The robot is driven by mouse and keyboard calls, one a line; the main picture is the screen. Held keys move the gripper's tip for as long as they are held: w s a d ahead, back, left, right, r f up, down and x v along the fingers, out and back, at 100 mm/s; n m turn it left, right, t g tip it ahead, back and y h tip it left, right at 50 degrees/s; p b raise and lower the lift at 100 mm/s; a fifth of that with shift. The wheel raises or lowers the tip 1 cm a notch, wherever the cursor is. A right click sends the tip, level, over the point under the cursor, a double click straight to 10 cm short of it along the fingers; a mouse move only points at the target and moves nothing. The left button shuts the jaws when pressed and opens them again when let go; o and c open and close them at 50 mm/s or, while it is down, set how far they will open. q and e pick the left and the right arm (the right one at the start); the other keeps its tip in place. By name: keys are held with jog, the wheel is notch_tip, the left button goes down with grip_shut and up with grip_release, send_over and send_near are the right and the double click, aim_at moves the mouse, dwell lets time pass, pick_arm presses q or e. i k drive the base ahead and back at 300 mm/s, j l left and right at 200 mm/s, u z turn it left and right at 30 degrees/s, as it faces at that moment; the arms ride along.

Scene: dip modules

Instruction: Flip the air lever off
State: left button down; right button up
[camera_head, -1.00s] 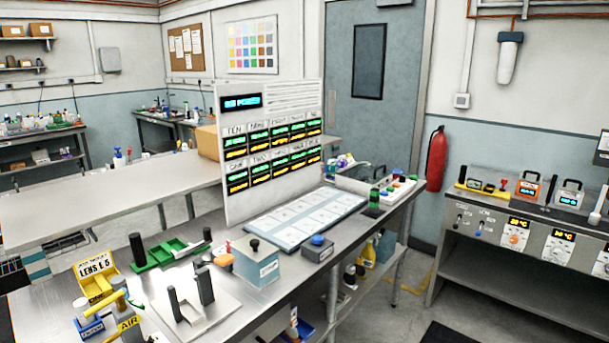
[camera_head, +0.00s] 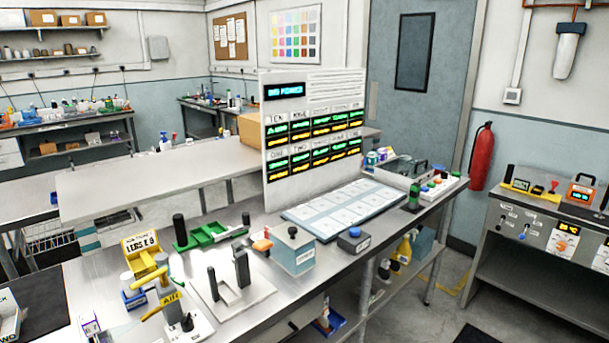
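The handle appears to stick out sideways from the post, toward the left and front. Whether this is its on or off position cannot be told. Neither of my grippers is in view, and nothing touches the lever.
Around the lever stand a yellow bin (camera_head: 140,250), a small blue and white container (camera_head: 132,292) and a white base with a black knob (camera_head: 188,322). A white plate with grey uprights (camera_head: 225,292) is to its right. A green tray (camera_head: 212,235) lies behind.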

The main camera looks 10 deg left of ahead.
aim_at(161, 273)
jog(key=u, duration=1.55)
